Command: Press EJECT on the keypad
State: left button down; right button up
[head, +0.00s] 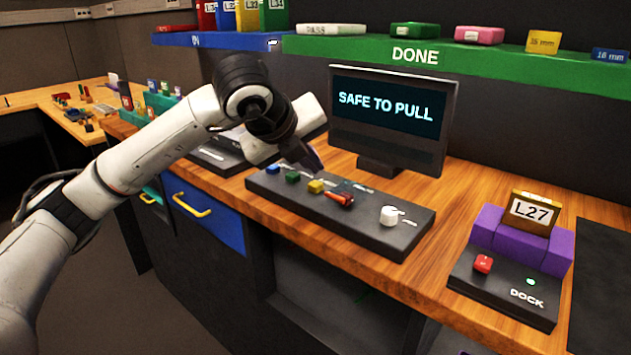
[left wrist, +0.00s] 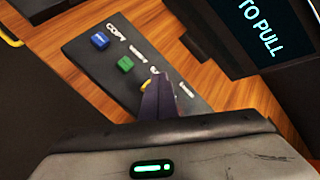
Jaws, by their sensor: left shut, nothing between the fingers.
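The keypad is a long black panel (head: 375,228) on the wooden bench. It carries a blue button (head: 273,169), a green button (head: 292,177), a yellow button (head: 315,187), a red-orange switch (head: 340,199) and a white knob (head: 389,215). In the left wrist view the blue button (left wrist: 100,41) is marked COPY; the green button (left wrist: 125,64) and yellow button (left wrist: 187,89) have labels I cannot read surely. My left gripper (head: 314,162) is shut and empty, pointing down above the panel near the yellow button, which its fingers (left wrist: 158,98) partly cover. My right gripper is not in view.
A monitor (head: 390,115) behind the panel reads SAFE TO PULL. To the right, a black dock (head: 502,297) has a red button, a lit green light and a purple cradle (head: 557,252) holding a block (head: 530,212) marked L27. A green DONE shelf (head: 460,62) hangs above.

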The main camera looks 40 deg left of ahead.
pick_arm(q)
notch_tip(320, 180, up, 4)
jog(key=shift+r+p, duration=0.2)
jog(key=shift+p, duration=0.95)
